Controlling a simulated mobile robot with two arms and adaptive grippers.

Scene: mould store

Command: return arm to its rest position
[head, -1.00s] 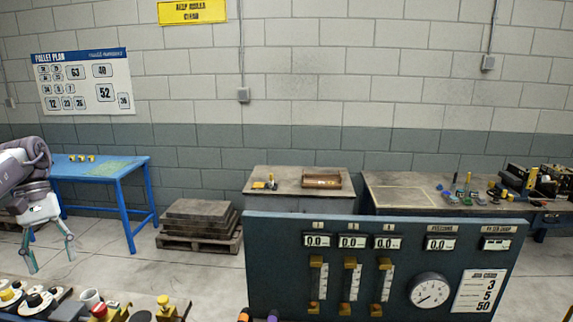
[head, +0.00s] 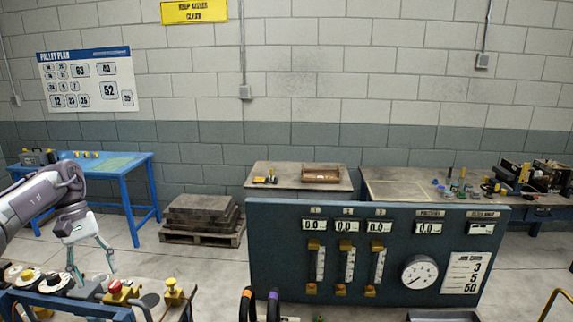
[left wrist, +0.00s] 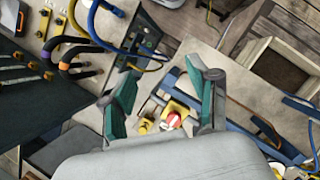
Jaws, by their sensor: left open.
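My left arm comes in from the left in the head view, with its gripper (head: 91,262) pointing down above the control console at the lower left. The gripper is open and nothing is between its fingers. In the left wrist view the two green fingers of the left gripper (left wrist: 163,98) stand apart. Below and between them shows a red button on a yellow base (left wrist: 172,121), apart from the fingers as far as I can tell. My right gripper is in neither view.
A dark panel with gauges (head: 400,225) stands ahead. The console (head: 75,303) has several knobs and a red button (head: 117,287). Behind are a blue table (head: 120,165), stacked slabs on a pallet (head: 200,238) and benches (head: 385,185). Floor left of the panel is clear.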

